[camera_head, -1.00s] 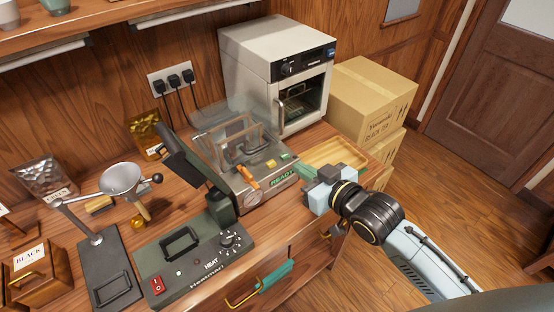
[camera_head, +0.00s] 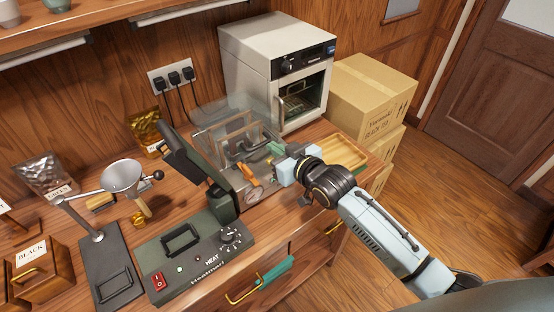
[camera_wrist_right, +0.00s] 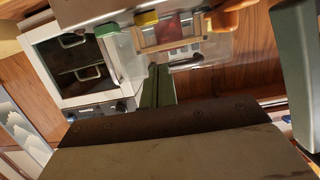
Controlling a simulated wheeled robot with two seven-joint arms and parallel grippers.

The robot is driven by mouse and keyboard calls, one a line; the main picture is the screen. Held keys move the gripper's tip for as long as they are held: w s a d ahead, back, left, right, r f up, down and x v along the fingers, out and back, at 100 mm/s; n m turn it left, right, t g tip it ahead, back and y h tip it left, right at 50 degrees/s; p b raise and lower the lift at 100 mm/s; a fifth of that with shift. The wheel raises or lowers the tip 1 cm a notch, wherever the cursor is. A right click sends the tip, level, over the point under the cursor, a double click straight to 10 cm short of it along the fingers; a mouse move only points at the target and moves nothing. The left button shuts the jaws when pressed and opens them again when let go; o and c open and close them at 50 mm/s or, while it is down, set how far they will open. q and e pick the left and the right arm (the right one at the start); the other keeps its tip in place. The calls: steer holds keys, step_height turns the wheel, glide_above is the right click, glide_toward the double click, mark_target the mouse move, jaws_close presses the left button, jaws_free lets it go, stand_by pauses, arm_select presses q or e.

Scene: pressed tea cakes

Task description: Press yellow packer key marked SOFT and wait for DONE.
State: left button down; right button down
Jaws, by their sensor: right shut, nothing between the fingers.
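The packer (camera_head: 232,152) stands at the back of the counter, with a clear cover and an orange handle (camera_head: 249,173) at its front. In the right wrist view, its yellow key (camera_wrist_right: 146,18) and green key (camera_wrist_right: 106,28) show near the top edge. My right gripper (camera_head: 276,150) is shut and empty over the packer's front right part. In the wrist view its dark green fingers (camera_wrist_right: 158,84) point toward the two keys, apparently just short of them. Key lettering is not legible. In the head view my gripper hides the yellow key and the display. My left gripper is not in view.
The heat sealer (camera_head: 195,256), with its raised dark arm, stands in front of the packer. A white oven (camera_head: 262,50) is behind it. A wooden tray (camera_head: 340,150) lies right of my gripper, and cardboard boxes (camera_head: 371,95) are stacked beyond.

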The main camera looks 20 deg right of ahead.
steer(key=shift+s+f, duration=0.1)
steer(key=shift+f, duration=1.95)
